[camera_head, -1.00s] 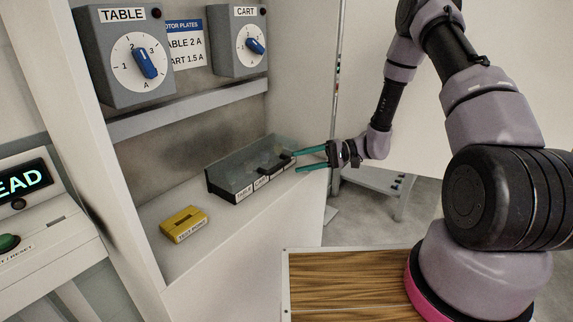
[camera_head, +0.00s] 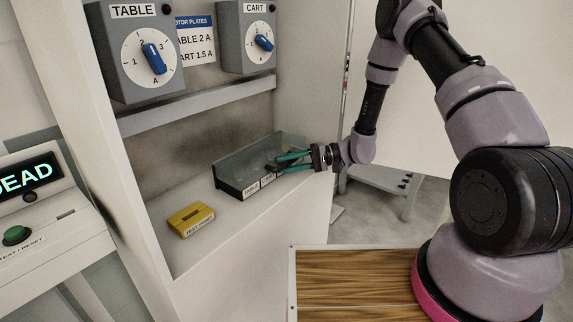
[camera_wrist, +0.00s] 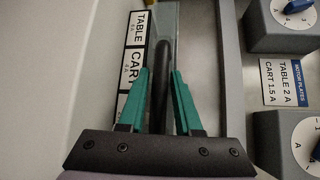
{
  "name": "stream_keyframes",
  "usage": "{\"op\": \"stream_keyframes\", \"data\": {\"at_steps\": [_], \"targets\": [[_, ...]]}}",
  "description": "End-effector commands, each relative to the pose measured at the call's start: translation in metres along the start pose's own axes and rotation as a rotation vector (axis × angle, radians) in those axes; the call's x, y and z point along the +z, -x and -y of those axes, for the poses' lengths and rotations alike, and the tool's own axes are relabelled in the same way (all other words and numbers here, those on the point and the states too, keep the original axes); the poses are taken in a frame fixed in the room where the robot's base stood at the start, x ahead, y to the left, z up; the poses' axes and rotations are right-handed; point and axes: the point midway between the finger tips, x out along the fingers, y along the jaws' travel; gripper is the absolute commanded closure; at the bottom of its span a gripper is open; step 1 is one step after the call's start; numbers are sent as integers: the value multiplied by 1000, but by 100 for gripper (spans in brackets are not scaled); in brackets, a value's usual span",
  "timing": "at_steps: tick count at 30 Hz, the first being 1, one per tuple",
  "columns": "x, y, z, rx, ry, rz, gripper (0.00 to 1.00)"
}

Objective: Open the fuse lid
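The fuse box (camera_head: 228,183) is a dark tray with white label plates, TABLE and CART, along its front. Its lid (camera_head: 243,163) looks like a clear, greyish pane over the box; whether it is lifted at all is hard to tell. A black bar-like handle (camera_wrist: 161,55) shows in the wrist view. My gripper (camera_head: 279,163) reaches over the box's right end from the right. In the wrist view, the teal fingers of my gripper (camera_wrist: 161,74) are apart, one on each side of the handle, with narrow gaps visible. My gripper hides the box's right part.
A yellow TEST block (camera_head: 191,219) lies on the shelf left of the box. The TABLE dial box (camera_head: 118,68) and CART dial box (camera_head: 234,45) hang above, over a grey ledge (camera_head: 200,104). A panel with a green button (camera_head: 16,235) stands at far left.

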Motion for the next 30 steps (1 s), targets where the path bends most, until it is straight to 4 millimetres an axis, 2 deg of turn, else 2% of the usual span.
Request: {"op": "stream_keyframes", "data": {"at_steps": [1,2,30], "targets": [[0,0,0,0,0,0,90],[0,0,0,0,0,0,100],[0,1,0,1,0,0,100]]}}
